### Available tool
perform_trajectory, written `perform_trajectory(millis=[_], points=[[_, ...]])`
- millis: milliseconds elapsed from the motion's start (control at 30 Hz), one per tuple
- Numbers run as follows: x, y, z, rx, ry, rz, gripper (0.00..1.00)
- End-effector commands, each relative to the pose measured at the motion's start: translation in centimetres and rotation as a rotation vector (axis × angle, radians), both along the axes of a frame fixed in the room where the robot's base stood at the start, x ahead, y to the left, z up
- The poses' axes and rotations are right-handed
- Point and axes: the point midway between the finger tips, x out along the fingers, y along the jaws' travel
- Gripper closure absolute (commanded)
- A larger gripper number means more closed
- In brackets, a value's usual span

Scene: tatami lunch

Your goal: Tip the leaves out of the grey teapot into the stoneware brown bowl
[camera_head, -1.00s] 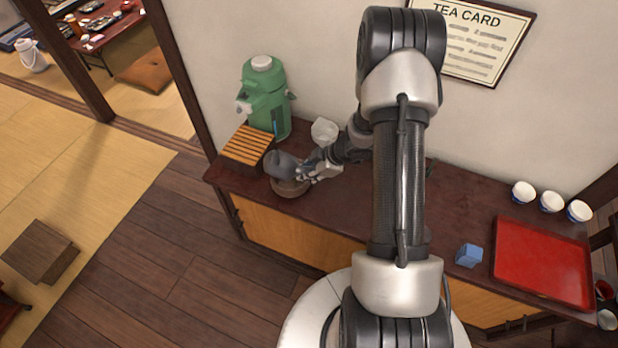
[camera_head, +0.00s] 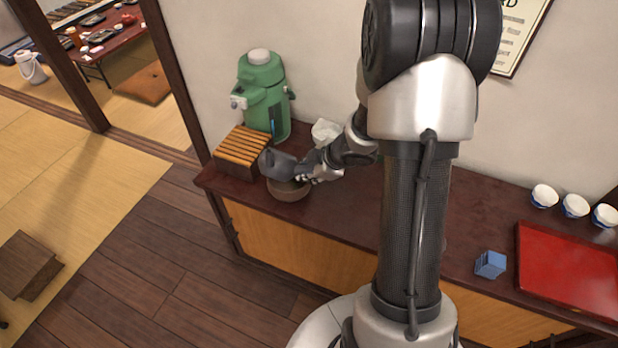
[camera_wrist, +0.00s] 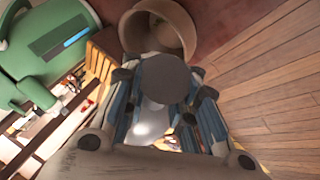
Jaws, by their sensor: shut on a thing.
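The grey teapot (camera_head: 277,164) is held tilted just above the stoneware brown bowl (camera_head: 289,193), over its back left part in the head view. My gripper (camera_head: 304,173) is shut on the teapot from the right side. In the wrist view a dark grey round part (camera_wrist: 164,78), which looks like part of the teapot, sits between my fingers. The bowl (camera_wrist: 186,30) shows beyond it, with its inside partly in view.
A slatted wooden box (camera_head: 241,150) stands close left of the bowl. A green dispenser (camera_head: 264,98) is behind it, and a white crumpled-looking thing (camera_head: 325,132) is behind my gripper. A blue block (camera_head: 490,264), a red tray (camera_head: 570,268) and white cups (camera_head: 574,205) are on the right.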

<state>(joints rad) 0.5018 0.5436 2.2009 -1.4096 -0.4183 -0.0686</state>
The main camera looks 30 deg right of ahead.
Motion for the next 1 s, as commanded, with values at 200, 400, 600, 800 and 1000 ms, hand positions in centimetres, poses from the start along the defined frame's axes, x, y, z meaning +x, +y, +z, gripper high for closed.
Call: perform_trajectory(millis=[200, 400, 600, 800, 1000], points=[[-0.02, 0.23, -0.08, -0.080, -0.061, 0.000, 1.00], [-0.06, 0.29, 0.11, -0.140, -0.104, -0.001, 1.00], [-0.06, 0.30, 0.00, -0.211, -0.155, -0.001, 1.00], [-0.10, 0.40, -0.28, -0.315, -0.228, 0.001, 1.00], [-0.08, 0.17, -0.68, -0.469, -0.331, 0.002, 1.00]])
